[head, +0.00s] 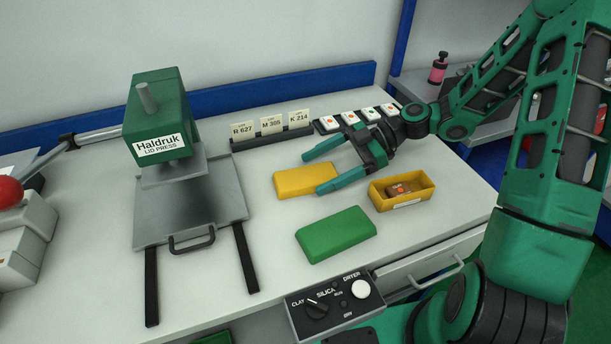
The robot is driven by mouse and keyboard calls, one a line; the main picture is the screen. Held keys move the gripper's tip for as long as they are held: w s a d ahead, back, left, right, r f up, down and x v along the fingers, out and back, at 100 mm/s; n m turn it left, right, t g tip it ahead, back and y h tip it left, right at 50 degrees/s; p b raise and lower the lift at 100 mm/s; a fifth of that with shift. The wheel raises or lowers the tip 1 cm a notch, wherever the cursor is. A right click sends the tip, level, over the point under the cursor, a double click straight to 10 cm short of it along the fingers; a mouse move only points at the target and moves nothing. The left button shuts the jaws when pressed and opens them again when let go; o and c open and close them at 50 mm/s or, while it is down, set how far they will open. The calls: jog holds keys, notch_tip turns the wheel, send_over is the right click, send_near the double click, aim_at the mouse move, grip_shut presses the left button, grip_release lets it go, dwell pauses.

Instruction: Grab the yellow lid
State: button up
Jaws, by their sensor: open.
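The yellow lid (297,182) lies flat on the white worktop, near the middle of the head view. My gripper (310,174) is open, with its two teal fingers pointing left. The near finger reaches over or beside the right end of the lid, and the far finger is beyond the lid's back edge. I cannot tell how high the fingers are above the worktop. Nothing shows between the fingers except part of the worktop and the lid's right end.
A green lid (336,234) lies in front, and an open yellow box (402,192) holding a brown packet stands right. A green lid press (158,115) with a metal plate stands left. Label cards (271,127) stand behind. A control box (333,304) sits at the front edge.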

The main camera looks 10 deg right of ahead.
jog(key=shift+x, duration=1.05)
jog(key=c, duration=1.1)
jog(key=shift+r, duration=0.15)
